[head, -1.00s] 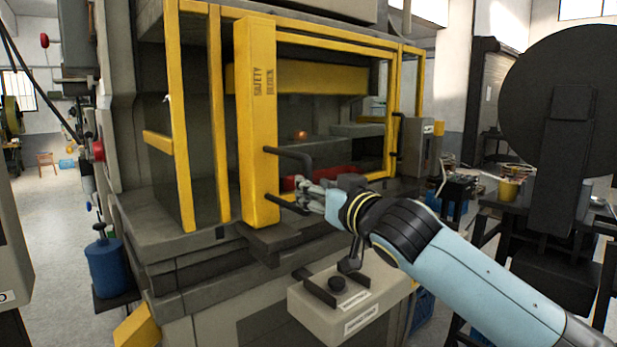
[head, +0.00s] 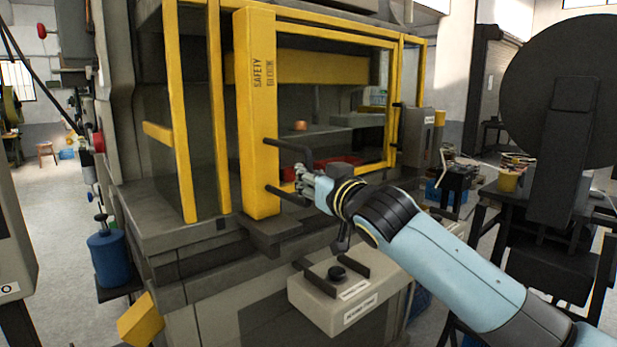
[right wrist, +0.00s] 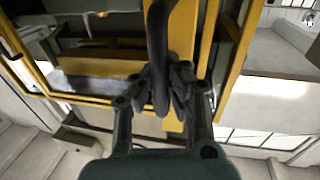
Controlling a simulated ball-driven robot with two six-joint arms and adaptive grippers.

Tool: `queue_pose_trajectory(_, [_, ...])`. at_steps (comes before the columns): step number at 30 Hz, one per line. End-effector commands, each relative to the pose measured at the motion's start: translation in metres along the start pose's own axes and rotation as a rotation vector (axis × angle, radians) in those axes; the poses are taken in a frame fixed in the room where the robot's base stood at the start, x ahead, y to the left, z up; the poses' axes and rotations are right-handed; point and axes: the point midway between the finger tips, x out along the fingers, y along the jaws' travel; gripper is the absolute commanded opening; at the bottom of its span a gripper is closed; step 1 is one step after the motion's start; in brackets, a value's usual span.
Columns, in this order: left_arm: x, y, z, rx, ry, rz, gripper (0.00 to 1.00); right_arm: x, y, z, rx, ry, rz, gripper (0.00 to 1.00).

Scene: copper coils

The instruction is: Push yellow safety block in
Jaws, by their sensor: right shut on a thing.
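The yellow safety block (head: 257,130) is a tall upright bar marked "SAFETY BLOCK" at the front of the press, with a dark handle (head: 292,152) on its right side. My right gripper (head: 302,182) is at this handle and shut on it, near its lower part. In the right wrist view the dark handle (right wrist: 159,50) runs down between the fingers of the right gripper (right wrist: 160,92), with yellow parts behind. The fingers partly hide the handle's lower end. My left gripper is not in view.
Yellow guard frames (head: 215,110) flank the block. A control box (head: 335,290) with a black button sits below my right arm.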

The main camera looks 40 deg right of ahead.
Motion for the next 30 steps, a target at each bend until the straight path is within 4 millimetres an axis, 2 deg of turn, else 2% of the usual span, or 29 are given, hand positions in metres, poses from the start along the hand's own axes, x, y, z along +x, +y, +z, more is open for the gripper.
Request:
queue_pose_trajectory(14, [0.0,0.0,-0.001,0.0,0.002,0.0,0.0,0.0,0.0,0.001,0.002,-0.001,0.0,0.0])
queue_pose_trajectory(19, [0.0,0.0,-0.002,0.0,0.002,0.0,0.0,0.013,-0.003,0.0,0.005,0.0,0.0,0.0])
queue_pose_trajectory(20, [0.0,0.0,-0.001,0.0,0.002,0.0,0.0,0.013,-0.003,0.001,0.004,-0.001,0.0,0.02])
queue_pose_trajectory(28, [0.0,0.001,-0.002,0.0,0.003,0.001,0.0,0.012,-0.003,0.0,0.001,-0.001,0.0,0.37])
queue_pose_trajectory(30, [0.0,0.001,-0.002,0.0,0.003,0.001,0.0,0.012,-0.003,0.0,0.001,0.0,0.0,0.38])
